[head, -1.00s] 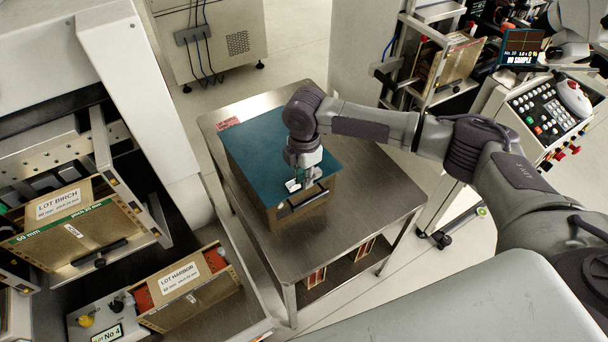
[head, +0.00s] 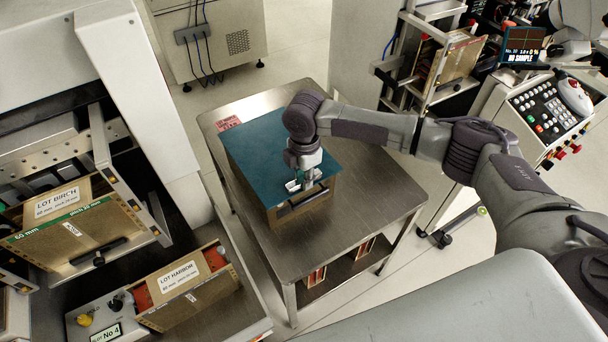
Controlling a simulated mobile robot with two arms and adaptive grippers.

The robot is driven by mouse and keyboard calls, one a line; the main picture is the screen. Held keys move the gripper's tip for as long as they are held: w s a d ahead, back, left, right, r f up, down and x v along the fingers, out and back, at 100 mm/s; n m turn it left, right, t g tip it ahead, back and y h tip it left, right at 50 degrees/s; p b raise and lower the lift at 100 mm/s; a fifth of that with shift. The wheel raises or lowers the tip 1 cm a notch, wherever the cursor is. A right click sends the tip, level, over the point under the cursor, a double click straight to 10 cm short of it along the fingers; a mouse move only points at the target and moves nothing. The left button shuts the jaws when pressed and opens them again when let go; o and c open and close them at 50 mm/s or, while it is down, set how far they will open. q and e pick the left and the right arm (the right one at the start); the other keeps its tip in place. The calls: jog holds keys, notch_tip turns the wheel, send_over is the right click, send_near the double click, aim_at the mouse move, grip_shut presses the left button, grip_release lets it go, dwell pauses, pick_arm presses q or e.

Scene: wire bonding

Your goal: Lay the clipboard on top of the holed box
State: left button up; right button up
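The teal clipboard (head: 262,147) lies flat over the top of a brown box (head: 300,212) and covers most of it. No hole shows; the box top is hidden under the board. A dark bar (head: 303,201) shows at the box's near side. My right gripper (head: 301,185) points down at the board's near edge. Its fingertips look apart, with a light pad on the left one; I cannot tell whether they touch the board. My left gripper is not in view.
The box stands on a steel table (head: 375,205) with bare room to its right and front. A box labelled Lot Birch (head: 75,235) and one labelled Lot Harbor (head: 190,290) are at the left. A control console (head: 548,115) stands at the right.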

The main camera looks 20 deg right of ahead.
jog(key=o, duration=0.5)
jog(key=shift+o, duration=0.2)
notch_tip(320, 180, up, 12)
jog(key=shift+s, duration=0.1)
dwell(0.5)
